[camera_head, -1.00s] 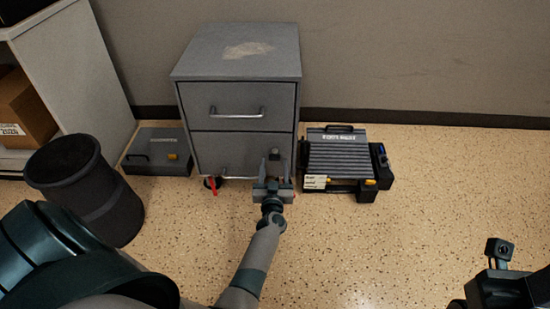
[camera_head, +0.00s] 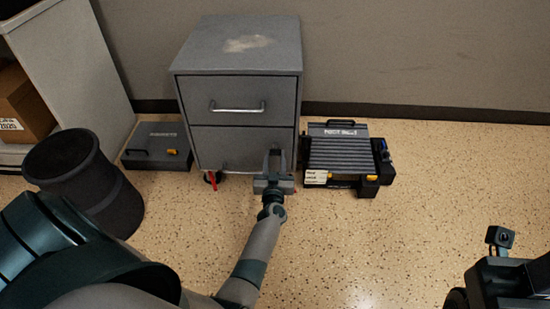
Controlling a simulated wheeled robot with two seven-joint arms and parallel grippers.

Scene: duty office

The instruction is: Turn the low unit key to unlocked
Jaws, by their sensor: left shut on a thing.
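The low unit (camera_head: 235,140) is a grey two-drawer cabinet standing against the wall, with a bar handle on each drawer. Both drawers look shut. My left gripper (camera_head: 274,160) is at the lower right of the bottom drawer's front, its fingers pointing at the cabinet. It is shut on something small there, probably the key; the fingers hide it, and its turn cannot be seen. A red tag (camera_head: 212,180) hangs under the cabinet's lower edge, left of the gripper. My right gripper (camera_head: 500,240) is at the lower right edge, only partly in view, far from the cabinet.
A dark ribbed case (camera_head: 341,156) lies on the floor right of the cabinet, close to my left gripper. A flat grey box (camera_head: 158,146) lies to the left. A black bin (camera_head: 75,180) and a shelf (camera_head: 75,60) stand further left. The floor at right is clear.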

